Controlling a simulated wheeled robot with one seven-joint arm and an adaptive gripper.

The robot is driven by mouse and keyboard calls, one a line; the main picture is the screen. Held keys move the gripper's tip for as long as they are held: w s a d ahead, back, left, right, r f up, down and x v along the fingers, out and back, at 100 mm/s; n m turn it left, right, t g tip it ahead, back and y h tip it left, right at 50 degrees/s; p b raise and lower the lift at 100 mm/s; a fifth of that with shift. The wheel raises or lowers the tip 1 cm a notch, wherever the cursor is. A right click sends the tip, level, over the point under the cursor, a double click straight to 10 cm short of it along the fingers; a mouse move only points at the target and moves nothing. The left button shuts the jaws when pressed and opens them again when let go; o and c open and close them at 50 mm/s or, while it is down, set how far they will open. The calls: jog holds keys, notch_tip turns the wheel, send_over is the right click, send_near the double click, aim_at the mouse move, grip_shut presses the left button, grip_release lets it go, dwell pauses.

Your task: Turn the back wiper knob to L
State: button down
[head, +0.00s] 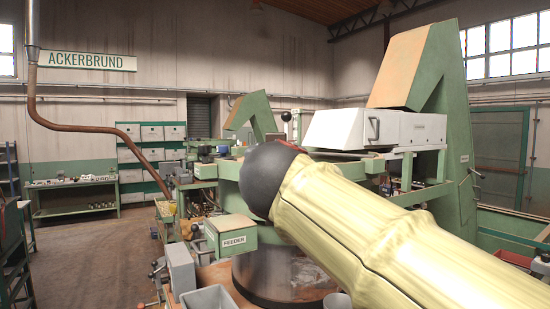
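My arm, in a pale yellow sleeve with a dark rounded end, reaches in from the lower right across the middle of the head view. My gripper's fingers do not show. I cannot pick out the back wiper knob or any L mark. A green drum-shaped hopper (229,181) stands behind the dark end of my arm, and my arm hides much of it. A small dark knob on a pale upright part (286,117) shows behind it; I cannot tell what it belongs to.
A green box marked FEEDER (234,240) and grey bins (208,298) stand at the front. A white cabinet (375,129) and tall green frame (452,110) stand behind my arm. A green bench (75,186) is at left. Open floor (95,245) lies at left.

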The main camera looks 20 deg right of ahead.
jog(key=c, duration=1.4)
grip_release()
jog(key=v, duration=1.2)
